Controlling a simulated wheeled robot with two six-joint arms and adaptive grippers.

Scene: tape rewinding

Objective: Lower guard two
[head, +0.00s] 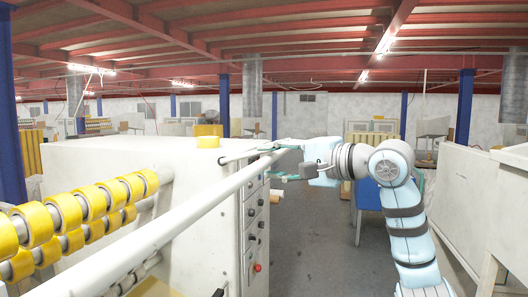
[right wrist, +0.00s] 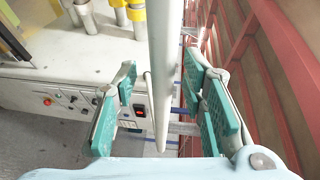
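A long pale guard bar (head: 165,232) runs from the lower left of the head view up to the middle, beside the white machine (head: 110,165). I cannot tell from a label whether it is guard two. My right gripper (head: 274,162) is at the bar's far end. In the right wrist view the bar (right wrist: 165,40) passes between the green-padded fingers of this gripper (right wrist: 160,70), with a gap on both sides. The gripper is open, around the bar and not shut on it. My left gripper is not in view.
Several yellow tape rolls (head: 66,210) sit on shafts at the left. A control panel with a red button (head: 257,267) is on the machine's end, below the bar. A pale cabinet (head: 470,190) stands at the right; the grey floor (head: 315,235) between is clear.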

